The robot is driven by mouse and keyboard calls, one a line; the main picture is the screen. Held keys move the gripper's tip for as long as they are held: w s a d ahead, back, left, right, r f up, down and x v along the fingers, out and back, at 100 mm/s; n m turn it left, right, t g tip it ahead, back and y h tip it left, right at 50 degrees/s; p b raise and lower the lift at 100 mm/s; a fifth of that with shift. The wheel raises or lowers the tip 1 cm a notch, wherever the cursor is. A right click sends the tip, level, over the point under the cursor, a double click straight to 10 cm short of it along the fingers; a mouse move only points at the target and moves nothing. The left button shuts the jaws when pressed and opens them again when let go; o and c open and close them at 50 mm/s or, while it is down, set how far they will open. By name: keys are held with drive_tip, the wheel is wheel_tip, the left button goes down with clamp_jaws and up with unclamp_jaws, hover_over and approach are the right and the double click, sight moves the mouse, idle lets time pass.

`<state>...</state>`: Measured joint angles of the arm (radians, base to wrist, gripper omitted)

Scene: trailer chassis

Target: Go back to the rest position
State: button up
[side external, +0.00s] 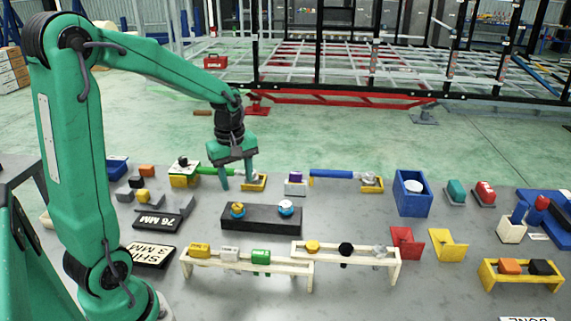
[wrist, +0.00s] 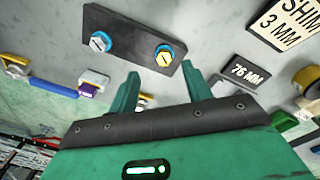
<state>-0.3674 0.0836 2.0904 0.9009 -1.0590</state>
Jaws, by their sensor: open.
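My gripper (side external: 237,182) hangs pointing down over the far half of the grey table in the side external view. Its two green fingers stand apart with nothing held between them. It also shows in the wrist view (wrist: 161,82), open. The right finger overlaps a small yellow holder (side external: 257,184) at the end of a green-handled tool (side external: 213,171); I cannot tell whether they touch. A black block (side external: 262,222) with two blue-ringed bolts stands nearer the camera than my gripper, and it also shows in the wrist view (wrist: 128,38).
A blue-handled tool (side external: 332,174) and a blue bin (side external: 412,208) lie to the right. Two cream racks (side external: 300,262) with small parts stand in front. Label plates (side external: 157,222) sit at the left. The large chassis frame (side external: 350,97) stands behind the table. Space above the table is clear.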

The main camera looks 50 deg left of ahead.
drive_tip(key=s+d+r+m+t, duration=0.4)
drive_tip(key=s+d+r+m, duration=0.5)
drive_tip(key=m, duration=0.7)
drive_tip(key=s+d, duration=0.3)
drive_tip(key=d, duration=0.1)
drive_tip(key=shift+t, duration=0.4)
